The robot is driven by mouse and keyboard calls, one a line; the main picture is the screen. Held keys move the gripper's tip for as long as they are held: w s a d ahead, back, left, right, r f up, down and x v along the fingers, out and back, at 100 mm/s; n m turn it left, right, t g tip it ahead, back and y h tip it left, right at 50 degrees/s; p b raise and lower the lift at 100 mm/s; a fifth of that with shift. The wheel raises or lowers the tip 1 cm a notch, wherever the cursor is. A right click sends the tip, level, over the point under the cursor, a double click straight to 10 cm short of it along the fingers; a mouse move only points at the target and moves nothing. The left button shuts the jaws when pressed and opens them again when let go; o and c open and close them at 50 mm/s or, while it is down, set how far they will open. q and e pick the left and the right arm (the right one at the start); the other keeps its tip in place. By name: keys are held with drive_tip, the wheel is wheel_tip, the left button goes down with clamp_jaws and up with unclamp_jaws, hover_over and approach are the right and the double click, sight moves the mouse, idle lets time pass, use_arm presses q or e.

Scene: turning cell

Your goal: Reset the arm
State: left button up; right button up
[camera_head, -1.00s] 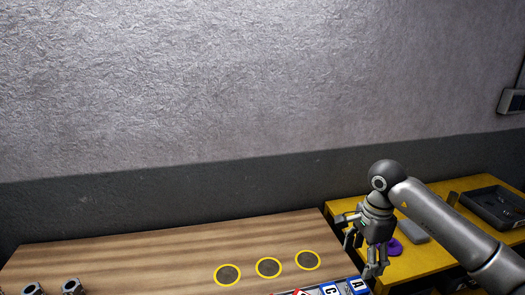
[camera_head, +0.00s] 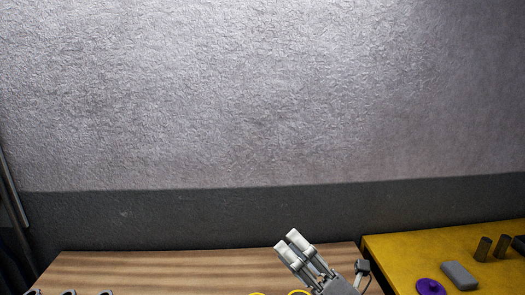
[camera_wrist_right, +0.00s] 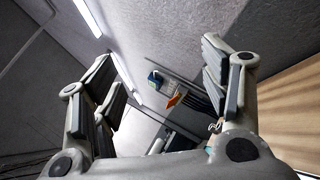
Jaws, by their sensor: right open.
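My right gripper (camera_head: 294,250) shows at the bottom of the head view, in front of the wooden table's right part. Its light grey fingers point up and to the left. In the right wrist view the fingers of the right gripper (camera_wrist_right: 165,90) stand wide apart with nothing between them. Past them are the wall, ceiling lights and some small far-off things. My left gripper is in neither view.
The wooden table (camera_head: 180,268) spans the bottom of the head view, with parts of yellow rings at its front. A yellow table (camera_head: 405,258) at the right holds a purple disc (camera_head: 430,287), a grey block (camera_head: 459,275) and two dark cylinders (camera_head: 483,248). A grey wall stands behind.

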drive_tip(key=s+d+f+m+g+h, duration=0.1)
drive_tip(key=s+d+f+m+h, duration=0.1)
drive_tip(key=d+f+m+h, duration=0.85)
drive_tip(key=s+d+f+m+h, duration=0.2)
drive_tip(key=d+f+m+h, duration=0.4)
drive_tip(key=m, duration=0.8)
drive_tip(key=s+a+f+m+g, duration=0.1)
drive_tip(key=s+f+m+g, duration=0.3)
drive_tip(key=s+f+g, duration=0.5)
drive_tip(key=s+a+f+m+g, duration=0.1)
drive_tip(key=s+f+m+g, duration=0.15)
drive_tip(key=s+f, duration=0.95)
drive_tip(key=f, duration=1)
drive_tip(key=s+f, duration=0.3)
drive_tip(key=f, duration=0.9)
drive_tip(key=s+d+f+g, duration=0.2)
drive_tip(key=s+d+f, duration=0.1)
drive_tip(key=s+f, duration=1.2)
drive_tip(key=shift+s+f+b, duration=0.15)
drive_tip(key=shift+f+b, duration=0.15)
drive_tip(key=shift+b, duration=0.15)
